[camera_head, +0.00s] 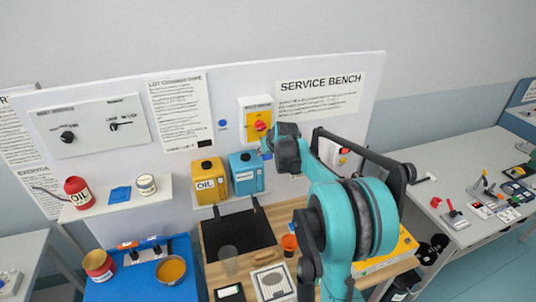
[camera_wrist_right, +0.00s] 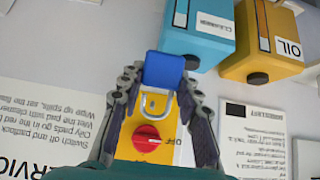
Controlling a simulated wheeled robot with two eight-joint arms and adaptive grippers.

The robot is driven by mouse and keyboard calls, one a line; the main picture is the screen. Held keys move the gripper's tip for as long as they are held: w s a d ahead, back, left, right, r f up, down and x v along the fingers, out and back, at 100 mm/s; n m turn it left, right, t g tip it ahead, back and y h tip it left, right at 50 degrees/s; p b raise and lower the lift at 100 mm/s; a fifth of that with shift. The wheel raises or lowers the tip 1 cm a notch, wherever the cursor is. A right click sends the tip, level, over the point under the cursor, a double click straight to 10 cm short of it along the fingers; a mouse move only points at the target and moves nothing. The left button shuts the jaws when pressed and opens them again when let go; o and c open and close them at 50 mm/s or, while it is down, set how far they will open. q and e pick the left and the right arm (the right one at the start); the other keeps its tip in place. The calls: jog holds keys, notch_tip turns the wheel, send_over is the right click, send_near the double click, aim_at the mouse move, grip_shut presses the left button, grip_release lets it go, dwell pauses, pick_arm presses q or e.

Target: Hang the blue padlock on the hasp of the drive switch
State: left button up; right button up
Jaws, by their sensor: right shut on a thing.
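The blue padlock (camera_wrist_right: 164,70) is between the fingertips of my right gripper (camera_wrist_right: 160,79) in the right wrist view. The gripper is shut on its body. Its grey shackle (camera_wrist_right: 155,104) points toward the red knob and overlaps the yellow plate of the drive switch (camera_wrist_right: 147,137). I cannot tell whether the shackle passes through the hasp or only lies in front of it. In the head view the drive switch (camera_head: 257,124) is on the white back panel, with my right gripper (camera_head: 268,150) just below its right side. My left gripper is not in view.
A yellow oil can (camera_head: 209,184) and a blue can (camera_head: 246,176) stand below the switch, close to my right gripper. A black mat (camera_head: 238,235) lies on the bench. A shelf (camera_head: 148,199) with a red oil tin (camera_head: 78,193) is at the left.

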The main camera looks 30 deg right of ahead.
jog(key=shift+w+d+f, duration=0.1)
jog(key=shift+w+d, duration=0.15)
jog(key=shift+w, duration=0.8)
jog(key=shift+w+d+f, duration=0.1)
jog(key=shift+w+d, duration=0.15)
jog(key=shift+w, duration=0.8)
jog(key=shift+x, duration=0.8)
jog(key=o, duration=1.3)
jog(key=shift+c, duration=0.2)
jog(key=shift+r, duration=0.1)
jog(key=v, duration=1.2)
